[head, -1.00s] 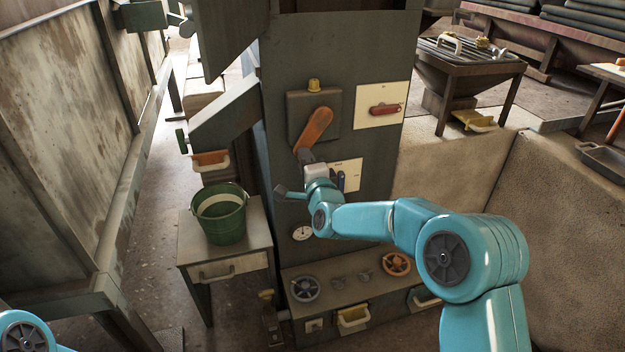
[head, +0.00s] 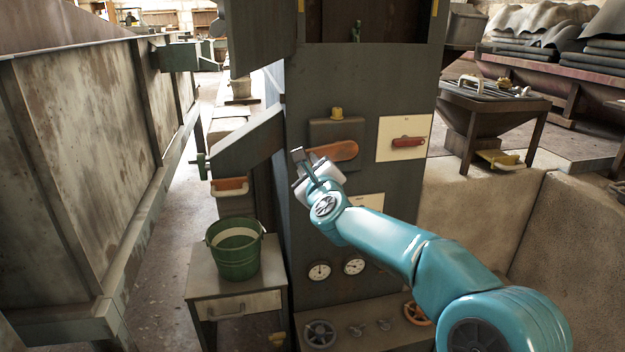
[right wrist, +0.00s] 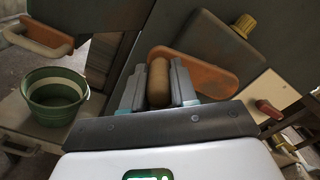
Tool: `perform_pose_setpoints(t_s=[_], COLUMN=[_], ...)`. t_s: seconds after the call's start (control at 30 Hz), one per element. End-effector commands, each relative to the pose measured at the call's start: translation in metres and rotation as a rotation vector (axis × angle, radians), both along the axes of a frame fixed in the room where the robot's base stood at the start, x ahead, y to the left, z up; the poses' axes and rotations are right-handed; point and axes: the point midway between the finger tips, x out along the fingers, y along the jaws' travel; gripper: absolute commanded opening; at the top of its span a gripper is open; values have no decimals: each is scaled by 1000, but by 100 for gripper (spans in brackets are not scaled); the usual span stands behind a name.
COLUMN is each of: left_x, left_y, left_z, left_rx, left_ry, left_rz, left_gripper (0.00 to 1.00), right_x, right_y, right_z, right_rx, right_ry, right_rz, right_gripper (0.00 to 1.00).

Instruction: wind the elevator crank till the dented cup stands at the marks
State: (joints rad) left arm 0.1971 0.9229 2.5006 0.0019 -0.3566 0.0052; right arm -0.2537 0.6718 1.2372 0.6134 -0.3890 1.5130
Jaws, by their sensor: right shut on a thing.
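The elevator crank is an orange arm (head: 335,150) on a dark box on the front of a tall grey casing (head: 365,82). It lies nearly level, its handle end to the left. My right gripper (head: 302,160) is at that end. In the right wrist view its two fingers stand either side of the brown round handle (right wrist: 158,83), shut on it, with the orange arm (right wrist: 205,72) behind. A small green thing (head: 356,30) shows in the opening at the casing's top. I cannot tell the dented cup or the marks. My left gripper is out of view.
A red handle (head: 408,142) on a pale plate is right of the crank. A yellow knob (head: 337,113) sits above it. Two gauges (head: 319,271) are below. A green bucket (head: 234,246) stands on a small table (head: 240,306) to the left. A sloping chute (head: 245,147) juts out left.

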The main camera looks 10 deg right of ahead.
Motion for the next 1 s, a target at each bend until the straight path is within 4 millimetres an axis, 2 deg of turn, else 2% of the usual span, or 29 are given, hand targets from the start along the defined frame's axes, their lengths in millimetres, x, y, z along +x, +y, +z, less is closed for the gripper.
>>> perform_pose_setpoints(t_s=[0.3,0.9,0.93,1.0], left_x=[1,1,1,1], left_y=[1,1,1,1], left_z=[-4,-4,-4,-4], left_rx=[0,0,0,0], left_ry=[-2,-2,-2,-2], left_rz=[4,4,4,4], left_gripper=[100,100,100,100], right_x=[-2,-2,-2,-2], right_y=[0,-1,-1,-1], right_z=[14,18,18,17], right_rx=[133,165,164,164], right_ry=[-1,-1,-1,0], right_rz=[-1,-4,-4,-3], right_gripper=[0,0,37,53])
